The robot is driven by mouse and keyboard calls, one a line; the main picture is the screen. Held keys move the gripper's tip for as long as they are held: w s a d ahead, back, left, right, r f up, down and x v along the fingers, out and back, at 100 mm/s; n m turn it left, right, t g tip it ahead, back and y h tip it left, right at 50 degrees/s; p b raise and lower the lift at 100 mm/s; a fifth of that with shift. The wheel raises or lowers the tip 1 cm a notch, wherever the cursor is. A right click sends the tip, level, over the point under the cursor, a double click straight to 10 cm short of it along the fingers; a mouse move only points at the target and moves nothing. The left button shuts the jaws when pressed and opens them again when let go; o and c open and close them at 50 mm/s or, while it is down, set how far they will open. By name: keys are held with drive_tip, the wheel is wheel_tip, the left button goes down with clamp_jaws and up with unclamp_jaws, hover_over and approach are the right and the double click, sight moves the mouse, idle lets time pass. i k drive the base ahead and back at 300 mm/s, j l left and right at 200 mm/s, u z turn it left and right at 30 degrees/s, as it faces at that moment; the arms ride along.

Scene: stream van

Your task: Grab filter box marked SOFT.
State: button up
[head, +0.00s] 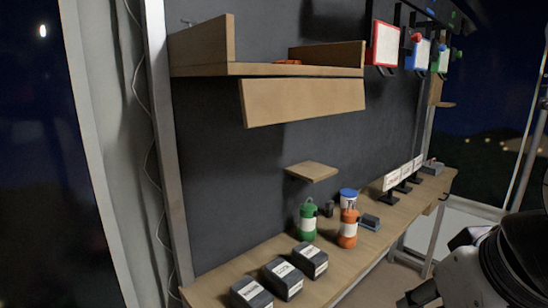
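Three dark boxes with white labels stand in a slanted row on the near end of the wooden counter: a near left box (251,293), a middle box (283,278) and a far right box (310,260). The label print is too small to read, so I cannot tell which one is marked SOFT. My arm is at the lower right, off the counter's front side. A dark part that seems to be my gripper (422,293) shows at the bottom edge, apart from the boxes. Its fingers cannot be made out clearly.
A green bottle (308,222), an orange bottle (348,230) and a blue-lidded white container (348,198) stand behind the boxes. A small wooden shelf (312,171) juts from the dark wall above. Upright signs (392,181) stand farther along the counter (345,269).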

sight(309, 259)
drive_tip(key=j+z, duration=0.2)
drive_tip(key=j, duration=0.25)
drive_tip(key=j+z, duration=0.15)
drive_tip(key=j, duration=0.35)
drive_tip(key=j+z, duration=0.2)
drive_tip(key=j, duration=0.25)
drive_tip(key=k+j+z, duration=0.2)
drive_tip(key=j, duration=0.25)
drive_tip(key=j+z, duration=0.2)
drive_tip(key=j, duration=0.25)
drive_tip(key=k+j+z, duration=0.15)
drive_tip(key=j, duration=0.3)
